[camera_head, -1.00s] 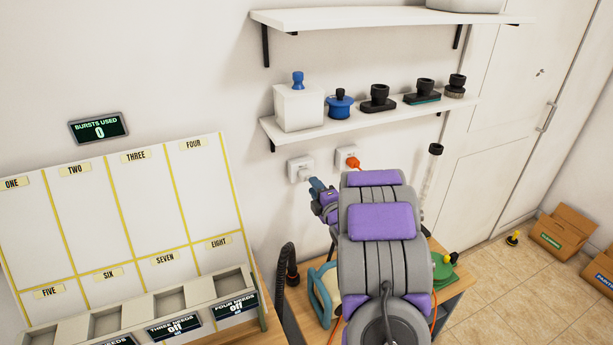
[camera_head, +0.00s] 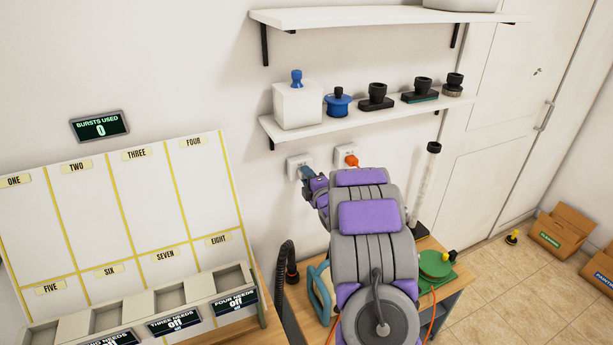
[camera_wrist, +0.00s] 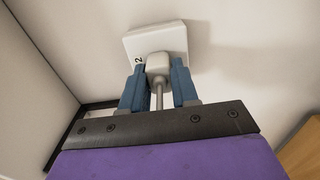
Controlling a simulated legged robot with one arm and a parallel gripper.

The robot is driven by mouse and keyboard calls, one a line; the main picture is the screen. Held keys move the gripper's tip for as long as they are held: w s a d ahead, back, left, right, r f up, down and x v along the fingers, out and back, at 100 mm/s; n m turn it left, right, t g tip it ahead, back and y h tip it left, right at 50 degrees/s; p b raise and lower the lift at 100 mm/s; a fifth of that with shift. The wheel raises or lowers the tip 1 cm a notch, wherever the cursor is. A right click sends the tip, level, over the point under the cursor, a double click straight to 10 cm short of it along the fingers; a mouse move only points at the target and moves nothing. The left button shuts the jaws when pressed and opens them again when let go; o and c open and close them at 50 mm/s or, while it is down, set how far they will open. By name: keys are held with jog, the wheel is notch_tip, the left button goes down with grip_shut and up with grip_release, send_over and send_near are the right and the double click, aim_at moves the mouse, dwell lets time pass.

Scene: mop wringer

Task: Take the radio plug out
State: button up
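A white plug (camera_wrist: 158,66) with a grey cord sits in a white wall socket plate (camera_wrist: 158,40) marked 2 in the wrist view. My gripper (camera_wrist: 159,80) has its two blue fingers on either side of this plug, very close to its sides. I cannot tell whether they press on it. In the head view my gripper (camera_head: 307,173) is at the left wall socket (camera_head: 293,163) and hides most of the plug. An orange plug (camera_head: 351,160) is in the right wall socket (camera_head: 340,154). No label shows which plug is the radio's.
A lower shelf (camera_head: 300,132) with a white box (camera_head: 297,104) and several dark-topped items hangs above the sockets. A wooden table (camera_head: 455,291) with a green round item (camera_head: 434,264) is below. A numbered board (camera_head: 100,215) stands at left.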

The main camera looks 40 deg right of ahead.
jog(key=shift+w+a+r, duration=0.15)
jog(key=shift+w+r, duration=0.1)
jog(key=shift+r, duration=0.2)
grip_shut()
jog(key=shift+s+f+b, duration=0.3)
jog(key=shift+f+b, duration=0.1)
jog(key=shift+f, duration=0.05)
jog(key=shift+b+v, duration=0.8)
jog(key=shift+v, duration=2)
